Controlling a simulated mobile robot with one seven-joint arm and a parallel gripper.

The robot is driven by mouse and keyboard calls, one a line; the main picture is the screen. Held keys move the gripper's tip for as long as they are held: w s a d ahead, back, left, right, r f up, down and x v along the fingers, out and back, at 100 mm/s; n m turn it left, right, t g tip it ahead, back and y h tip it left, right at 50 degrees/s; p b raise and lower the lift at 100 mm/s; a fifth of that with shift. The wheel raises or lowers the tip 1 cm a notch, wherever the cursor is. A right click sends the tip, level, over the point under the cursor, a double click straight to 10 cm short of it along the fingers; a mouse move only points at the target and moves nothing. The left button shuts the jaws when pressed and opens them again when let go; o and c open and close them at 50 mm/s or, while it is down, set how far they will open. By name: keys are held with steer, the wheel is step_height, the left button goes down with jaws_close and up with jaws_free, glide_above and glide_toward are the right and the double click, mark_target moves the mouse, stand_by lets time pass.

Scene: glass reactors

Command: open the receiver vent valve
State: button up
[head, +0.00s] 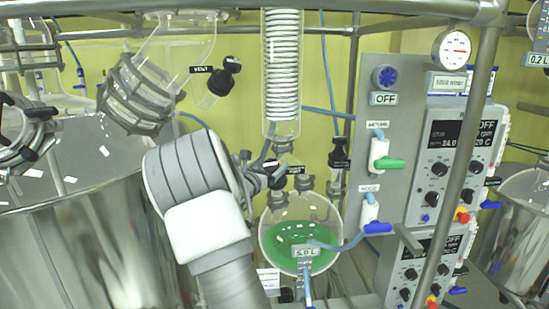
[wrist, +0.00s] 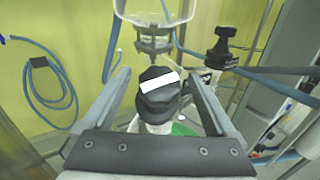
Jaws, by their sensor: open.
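The receiver is a round glass flask (head: 300,240) with green liquid and a 5.0 L tag, at the lower middle of the head view. A black valve knob (head: 277,180) shows above its neck, beside a small dark label, partly hidden by my arm. My gripper (wrist: 160,76) is open around this knob, with gaps on both sides. In the head view my wrist hides most of the gripper.
A glass condenser with a white coil (head: 282,65) hangs above the receiver. Another vent knob (head: 222,78) is at the upper left. A grey control panel (head: 385,150) with green and blue handles stands right. A large steel vessel (head: 80,250) is left. Blue hoses (wrist: 45,75) run nearby.

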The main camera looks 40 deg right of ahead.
mark_target(274, 162)
steer(key=shift+p+x, duration=0.35)
steer(key=shift+x, duration=1.25)
steer(key=c, duration=1.4)
